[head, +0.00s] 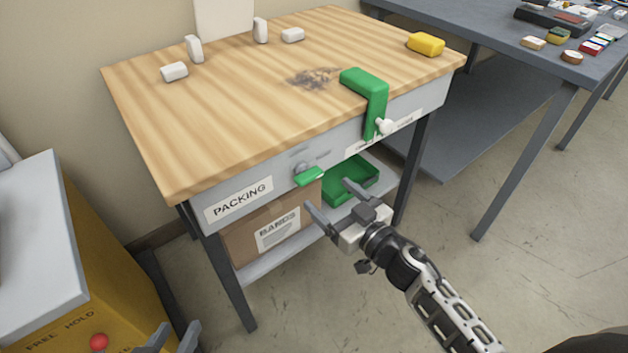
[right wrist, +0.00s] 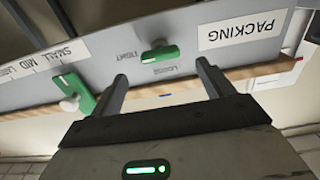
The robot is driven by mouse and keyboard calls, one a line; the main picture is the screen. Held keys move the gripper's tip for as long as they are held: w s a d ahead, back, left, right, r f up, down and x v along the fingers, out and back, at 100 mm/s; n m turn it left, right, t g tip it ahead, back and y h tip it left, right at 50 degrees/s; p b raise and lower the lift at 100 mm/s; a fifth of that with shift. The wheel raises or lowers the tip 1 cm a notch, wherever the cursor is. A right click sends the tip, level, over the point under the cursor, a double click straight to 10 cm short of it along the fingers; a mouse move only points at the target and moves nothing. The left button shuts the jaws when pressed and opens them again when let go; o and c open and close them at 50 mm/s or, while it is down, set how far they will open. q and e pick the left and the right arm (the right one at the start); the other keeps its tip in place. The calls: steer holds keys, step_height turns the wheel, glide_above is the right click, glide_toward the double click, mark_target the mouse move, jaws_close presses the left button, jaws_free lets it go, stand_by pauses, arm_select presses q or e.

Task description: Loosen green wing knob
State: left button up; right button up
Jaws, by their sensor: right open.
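The green wing knob (head: 310,177) sits on the grey front of the wooden-topped packing bench, its wing lying roughly along the panel. My right gripper (head: 328,195) is open and empty, in front of and a little below the knob. Its fingertips (right wrist: 162,74) are spread to either side of the knob in the right wrist view, apart from it. My left gripper (head: 175,335) shows only its fingertips at the bottom left edge, spread apart.
A green stop (head: 365,85) with a white knob (head: 385,126) hangs over the bench edge beside a scale. Below are a green bin (head: 370,188) and a BANDS box (head: 240,240). A yellow block (head: 426,44) lies on top. A yellow machine (head: 60,285) stands left.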

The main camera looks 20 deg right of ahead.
mark_target(313, 180)
steer(key=x, duration=0.6)
steer(key=shift+w, duration=0.25)
steer(key=c, duration=1)
